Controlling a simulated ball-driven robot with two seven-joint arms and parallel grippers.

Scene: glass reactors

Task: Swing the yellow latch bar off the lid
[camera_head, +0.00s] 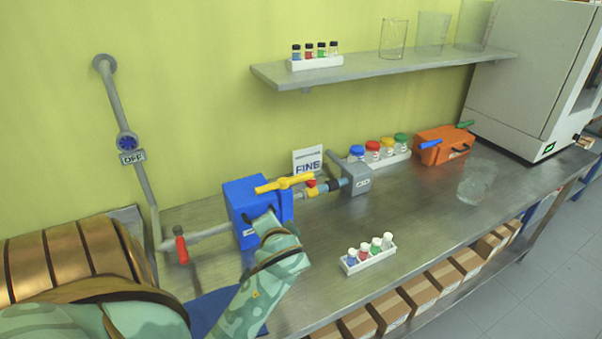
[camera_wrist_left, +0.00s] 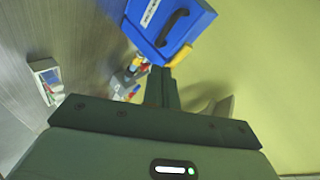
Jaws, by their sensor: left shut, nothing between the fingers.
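The blue box (camera_head: 240,200) stands on the metal bench, joined to pipes on both sides. The yellow latch bar (camera_head: 285,183) lies across its top, with one end past the box's right edge. My left gripper (camera_head: 262,218) is in front of the box and partly hides its front face. In the left wrist view, the gripper's fingers (camera_wrist_left: 160,85) are shut and empty. Beyond them are the blue box (camera_wrist_left: 190,15), with a dark handle and white label, and part of the yellow bar (camera_wrist_left: 181,56). I cannot tell whether the fingertips touch the box. My right gripper is out of view.
A red-handled valve (camera_head: 181,246) sits left of the box. A grey pump block (camera_head: 352,176) and a sign (camera_head: 308,162) are to its right. A white vial rack (camera_head: 368,259) stands at the front. An orange case (camera_head: 442,148) is farther right. The bench middle is clear.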

